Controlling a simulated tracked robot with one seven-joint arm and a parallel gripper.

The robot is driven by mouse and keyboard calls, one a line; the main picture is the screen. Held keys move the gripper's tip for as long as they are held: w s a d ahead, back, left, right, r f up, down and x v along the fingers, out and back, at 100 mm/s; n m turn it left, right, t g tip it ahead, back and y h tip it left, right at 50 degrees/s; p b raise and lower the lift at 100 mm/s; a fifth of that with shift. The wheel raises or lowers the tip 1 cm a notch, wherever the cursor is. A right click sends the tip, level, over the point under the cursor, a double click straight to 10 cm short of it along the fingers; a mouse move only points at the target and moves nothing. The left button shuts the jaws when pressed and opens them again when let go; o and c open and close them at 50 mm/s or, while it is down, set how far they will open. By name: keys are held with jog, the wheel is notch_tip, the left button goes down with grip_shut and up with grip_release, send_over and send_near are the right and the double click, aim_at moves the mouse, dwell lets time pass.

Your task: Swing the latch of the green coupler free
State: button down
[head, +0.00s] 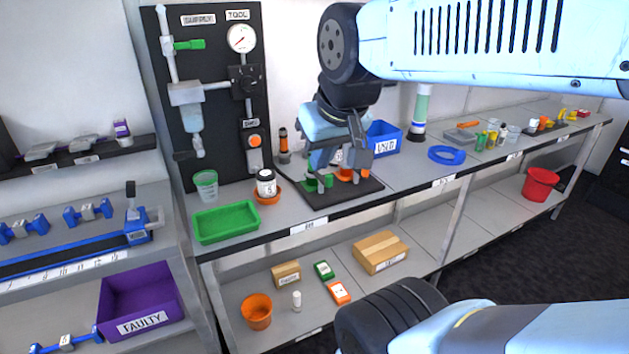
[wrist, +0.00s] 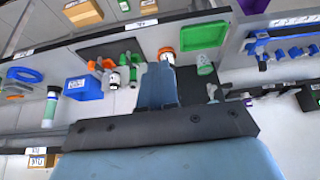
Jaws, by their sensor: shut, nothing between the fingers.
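Green coupler parts (head: 327,181) show low on the black base plate in the head view, partly hidden by my gripper. Green parts also show in the wrist view (wrist: 133,73), just left of my fingers, beside white and orange parts. The latch is too small and too covered to make out. My gripper (wrist: 158,66) is shut with nothing between its fingers. In the head view it hangs over the base plate (head: 325,197), in front of the couplers. I cannot tell whether it touches them.
Orange coupler parts (head: 347,174) sit close beside the green ones. A white bottle (head: 266,184) stands in an orange dish, left of the plate. A green tray (head: 225,221), a black gauge panel (head: 215,130) and a blue bin (head: 383,137) stand around.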

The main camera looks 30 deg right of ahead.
jog(key=shift+w, duration=0.1)
jog(key=w+f+m+g+h, duration=0.1)
jog(key=w+f, duration=0.3)
jog(key=w, duration=0.4)
jog(key=w+d+f+m+g+h, duration=0.1)
jog(key=w+f+m+h, duration=0.2)
jog(key=w, duration=0.6)
jog(key=w+d+f+m+g+h, duration=0.1)
jog(key=w+f+h, duration=0.2)
jog(key=w+f, duration=0.3)
jog(key=shift+w+d+m+g, duration=0.3)
jog(key=shift+w+m, duration=0.1)
jog(key=shift+w, duration=0.75)
jog(key=shift+f, duration=0.1)
send_near(323, 184)
notch_tip(323, 184, down, 3)
jog(key=w, duration=0.2)
jog(key=shift+s+d+f, duration=0.2)
jog(key=shift+s+d, duration=0.5)
jog(key=shift+d, duration=0.25)
jog(key=shift+s+d, duration=0.15)
jog(key=shift+d, duration=0.3)
jog(key=shift+a, duration=0.15)
